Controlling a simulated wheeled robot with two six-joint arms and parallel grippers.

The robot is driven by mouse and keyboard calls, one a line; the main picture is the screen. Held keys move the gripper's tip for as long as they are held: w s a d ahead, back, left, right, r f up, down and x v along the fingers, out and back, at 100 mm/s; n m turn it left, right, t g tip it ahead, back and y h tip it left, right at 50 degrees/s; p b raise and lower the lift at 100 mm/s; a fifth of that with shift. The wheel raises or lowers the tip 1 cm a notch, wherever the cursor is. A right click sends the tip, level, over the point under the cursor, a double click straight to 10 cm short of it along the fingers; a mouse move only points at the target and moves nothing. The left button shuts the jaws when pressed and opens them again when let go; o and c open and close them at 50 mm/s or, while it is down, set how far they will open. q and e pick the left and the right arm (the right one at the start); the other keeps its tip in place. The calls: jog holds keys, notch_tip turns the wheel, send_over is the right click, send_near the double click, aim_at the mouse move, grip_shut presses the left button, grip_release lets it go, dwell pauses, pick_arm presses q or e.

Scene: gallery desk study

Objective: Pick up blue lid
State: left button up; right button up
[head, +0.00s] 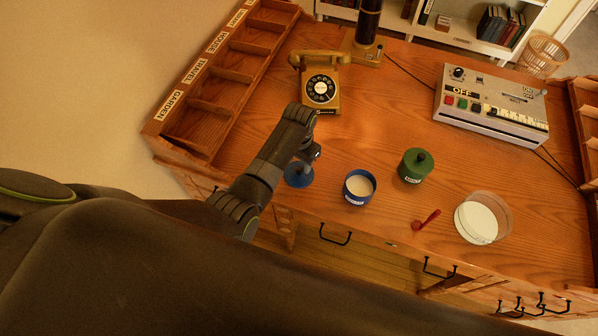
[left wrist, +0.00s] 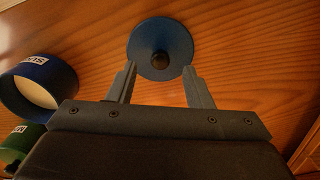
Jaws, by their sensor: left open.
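The blue lid (head: 299,175) lies flat on the wooden desk, partly hidden in the head view by my left gripper (head: 308,158). In the left wrist view the lid (left wrist: 160,42) is a blue disc with a dark round knob (left wrist: 160,59) at its middle. My left gripper (left wrist: 160,86) is open there. Its two fingers are apart, with the knob between and just beyond the fingertips. Nothing is held. My right gripper is not in view.
An open blue canister (head: 359,188) with pale contents stands just right of the lid. A green lidded canister (head: 414,167), a red scoop (head: 426,220) and a clear round dish (head: 482,218) are farther right. A yellow telephone (head: 319,84) stands behind.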

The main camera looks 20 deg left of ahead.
aim_at(299, 169)
pick_arm(q)
jog(key=shift+w+f, duration=0.1)
jog(key=shift+f, duration=1.5)
grip_shut()
jog(key=shift+r, duration=0.1)
